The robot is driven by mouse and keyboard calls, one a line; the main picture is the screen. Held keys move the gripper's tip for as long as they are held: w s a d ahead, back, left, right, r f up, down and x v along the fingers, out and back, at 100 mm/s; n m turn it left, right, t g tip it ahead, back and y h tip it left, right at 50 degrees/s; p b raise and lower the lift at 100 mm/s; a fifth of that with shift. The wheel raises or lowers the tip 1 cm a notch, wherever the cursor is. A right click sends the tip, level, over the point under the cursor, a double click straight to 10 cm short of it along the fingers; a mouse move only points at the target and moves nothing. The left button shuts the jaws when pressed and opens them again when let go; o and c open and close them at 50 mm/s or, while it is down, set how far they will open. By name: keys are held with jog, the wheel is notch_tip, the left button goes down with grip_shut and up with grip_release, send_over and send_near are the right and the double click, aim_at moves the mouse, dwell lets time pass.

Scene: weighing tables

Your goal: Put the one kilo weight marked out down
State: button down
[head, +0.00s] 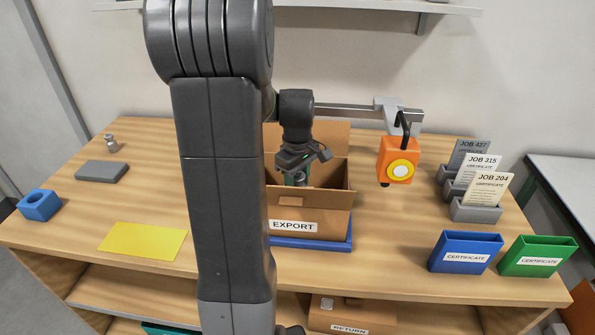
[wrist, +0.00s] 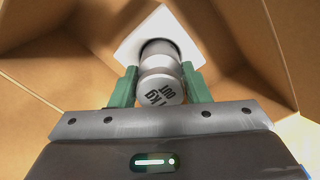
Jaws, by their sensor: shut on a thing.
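The one kilo weight (wrist: 160,75) is a silver cylinder with a knob, and "1 KG OUT" seems to be printed on its end in the wrist view. My gripper (wrist: 160,88) is shut on it, with a green finger on each side. In the head view my gripper (head: 297,180) reaches down into the open EXPORT box (head: 325,216), a cardboard carton on a blue base (head: 310,243). A white square (wrist: 127,46) lies beyond the weight inside the box. I cannot tell whether the weight touches it.
An orange hanging device (head: 393,165) is right of the box. Certificate holders in blue (head: 448,261) and green (head: 517,264) stand at the front right. A yellow mat (head: 143,241), grey slab (head: 102,171), blue ring block (head: 39,205) and small metal weight (head: 111,143) are on the left.

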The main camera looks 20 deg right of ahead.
jog(key=shift+f, duration=0.7)
jog(key=shift+f, duration=0.35)
jog(key=c, duration=0.8)
grip_release()
notch_tip(320, 180, up, 13)
jog(key=shift+f, duration=0.15)
jog(key=shift+f, duration=0.1)
notch_tip(320, 180, down, 13)
jog(key=shift+r, duration=0.55)
